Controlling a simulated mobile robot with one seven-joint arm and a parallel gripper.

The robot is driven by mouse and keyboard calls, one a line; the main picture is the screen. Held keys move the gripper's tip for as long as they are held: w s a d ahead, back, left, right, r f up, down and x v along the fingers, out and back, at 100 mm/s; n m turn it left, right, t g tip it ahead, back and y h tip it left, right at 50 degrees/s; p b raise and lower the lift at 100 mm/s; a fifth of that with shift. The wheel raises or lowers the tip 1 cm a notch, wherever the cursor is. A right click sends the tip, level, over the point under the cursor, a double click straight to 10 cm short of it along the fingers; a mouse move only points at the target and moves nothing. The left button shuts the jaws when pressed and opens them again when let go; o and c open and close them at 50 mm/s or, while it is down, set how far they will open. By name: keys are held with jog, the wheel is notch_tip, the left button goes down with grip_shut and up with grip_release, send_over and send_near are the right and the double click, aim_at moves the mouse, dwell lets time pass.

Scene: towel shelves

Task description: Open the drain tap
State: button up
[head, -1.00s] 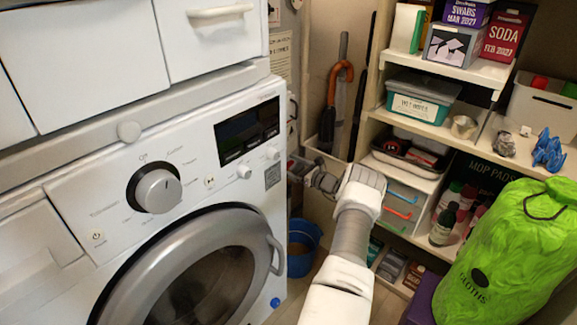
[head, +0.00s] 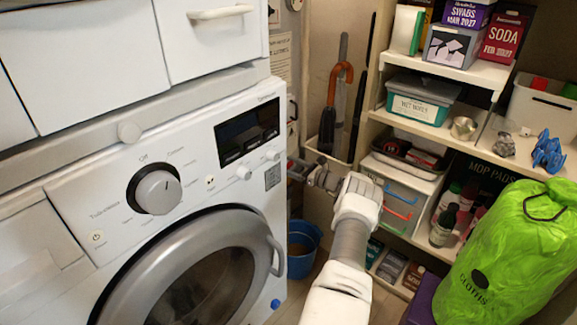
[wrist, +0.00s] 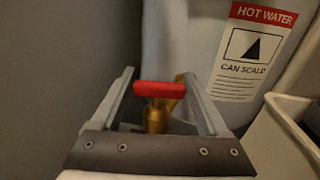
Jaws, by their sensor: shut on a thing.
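The drain tap is brass (wrist: 155,117) with a red bar handle (wrist: 160,88), seen in the wrist view in front of a pale tank or panel. My gripper (wrist: 161,90) is shut on the red handle, one finger at each end of the bar. The bar lies crosswise in the picture, and the brass body is partly hidden below it. In the head view, my gripper (head: 298,170) reaches into the gap between the washing machine and the shelves. The tap cannot be made out there.
A "HOT WATER CAN SCALD" label (wrist: 250,50) is on the pale surface, and a pale bin edge (wrist: 293,125) is close at the right. In the head view, the washing machine (head: 105,220) stands left, shelves (head: 440,131) right, and a blue bucket (head: 302,262) below.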

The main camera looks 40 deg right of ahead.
jog(key=shift+d+r+n+g+y, duration=0.15)
jog(key=shift+n+g+y, duration=0.15)
jog(key=shift+n+y, duration=0.45)
jog(key=o, duration=1.2)
jog(key=shift+o, duration=0.2)
jog(key=p+v, duration=0.1)
jog(key=v, duration=0.6)
jog(key=shift+s+p, duration=0.25)
jog(key=shift+p, duration=0.1)
